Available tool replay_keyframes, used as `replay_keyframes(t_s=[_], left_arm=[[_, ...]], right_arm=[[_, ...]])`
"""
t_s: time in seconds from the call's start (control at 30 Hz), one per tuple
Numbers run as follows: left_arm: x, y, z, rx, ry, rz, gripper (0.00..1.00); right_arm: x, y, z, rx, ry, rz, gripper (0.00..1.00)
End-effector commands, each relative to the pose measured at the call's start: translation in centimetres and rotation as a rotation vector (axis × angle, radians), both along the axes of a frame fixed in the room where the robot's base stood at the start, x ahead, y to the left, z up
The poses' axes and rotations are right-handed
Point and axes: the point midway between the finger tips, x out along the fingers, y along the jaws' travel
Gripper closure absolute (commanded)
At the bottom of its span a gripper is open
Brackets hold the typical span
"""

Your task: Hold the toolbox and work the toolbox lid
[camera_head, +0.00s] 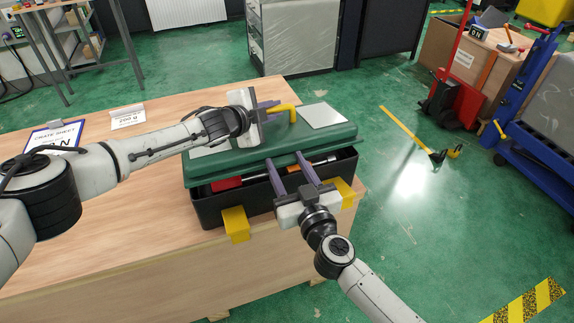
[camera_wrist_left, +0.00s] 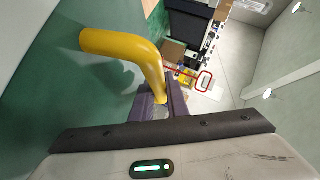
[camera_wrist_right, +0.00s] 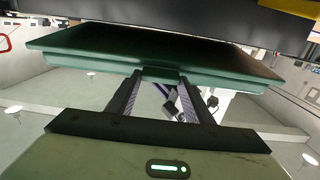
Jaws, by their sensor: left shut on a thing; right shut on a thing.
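The black toolbox (camera_head: 208,209) stands near the table's front edge. Its green lid (camera_head: 240,167) is raised a little at the front, and a gap shows tools inside. My left gripper (camera_head: 270,111) is shut on the yellow lid handle (camera_head: 285,107); the handle (camera_wrist_left: 125,46) also runs down between its fingers in the left wrist view. My right gripper (camera_head: 284,161) is at the middle of the front, its fingers at the lid's edge. In the right wrist view, a small green tab (camera_wrist_right: 160,74) of the lid sits between these fingertips. The fingertip contact is partly hidden.
A red item (camera_head: 228,184) and an orange-and-black tool (camera_head: 322,161) show in the gap. Yellow latches (camera_head: 236,225) hang on the toolbox front. A crate sheet (camera_head: 56,136) and a small label card (camera_head: 128,118) are on the wooden table (camera_head: 125,215), left of the toolbox.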

Motion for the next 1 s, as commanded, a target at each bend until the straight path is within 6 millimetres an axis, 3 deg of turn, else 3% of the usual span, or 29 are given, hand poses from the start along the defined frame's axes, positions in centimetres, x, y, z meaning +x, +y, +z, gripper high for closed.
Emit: replay_keyframes(t_s=[0.03,0.07,0.1,0.2,1.0], left_arm=[[-1.5,-1.2,-2.1,0.003,0.030,-0.024,1.00],[-1.5,-1.2,-2.1,0.003,0.030,-0.024,1.00],[-1.5,-1.2,-2.1,0.003,0.030,-0.024,1.00],[-1.4,-1.2,-2.0,0.004,0.029,-0.023,1.00],[-0.9,-0.9,-1.0,-0.004,0.016,-0.018,1.00]], right_arm=[[0.7,-0.2,2.2,0.012,-0.038,-0.008,0.94],[0.7,-0.2,2.2,0.012,-0.038,-0.008,0.94],[0.7,-0.2,2.2,0.012,-0.038,-0.008,0.48],[0.7,-0.2,2.0,0.011,-0.035,-0.007,0.34],[0.0,0.1,1.0,0.004,-0.017,0.005,0.34]])
